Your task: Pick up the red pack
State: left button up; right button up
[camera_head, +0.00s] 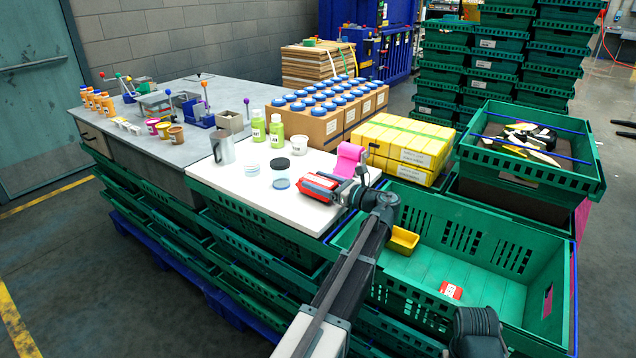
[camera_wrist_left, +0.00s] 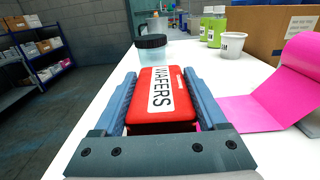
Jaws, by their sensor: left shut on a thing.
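A red pack with a white label reading WAFERS (camera_wrist_left: 163,98) lies between the two blue-grey fingers of my left gripper (camera_wrist_left: 159,78), which is shut on it. In the head view the same red pack (camera_head: 317,184) is at the right part of the white board (camera_head: 225,186), held by its sides. I cannot tell whether it touches the board. Another small red pack with a white label (camera_head: 451,290) lies on the floor of the large green crate (camera_head: 535,255). My right gripper does not show.
A dark-lidded clear jar (camera_wrist_left: 152,48) stands just beyond the held pack. A pink strip (camera_head: 349,160) is close by on the right. Green bottles (camera_head: 276,131), a white cup (camera_head: 300,144) and yellow boxes (camera_head: 402,145) stand behind. A yellow tray (camera_head: 403,240) sits in the green crate.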

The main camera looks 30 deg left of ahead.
pick_arm(q)
notch_tip(320, 180, up, 3)
jog(key=shift+f+p, duration=0.1)
jog(key=shift+p, duration=0.9)
jog(key=s+d, duration=0.3)
jog(key=s, duration=0.4)
jog(key=s+d, duration=0.3)
jog(key=s, duration=0.4)
jog(key=shift+s+d+r+p, duration=0.3)
jog(key=shift+r+p, duration=0.1)
jog(key=shift+r, duration=0.1)
notch_tip(320, 180, up, 11)
jog(key=p, duration=1)
jog(key=shift+f+p, duration=0.2)
jog(key=shift+p, duration=0.2)
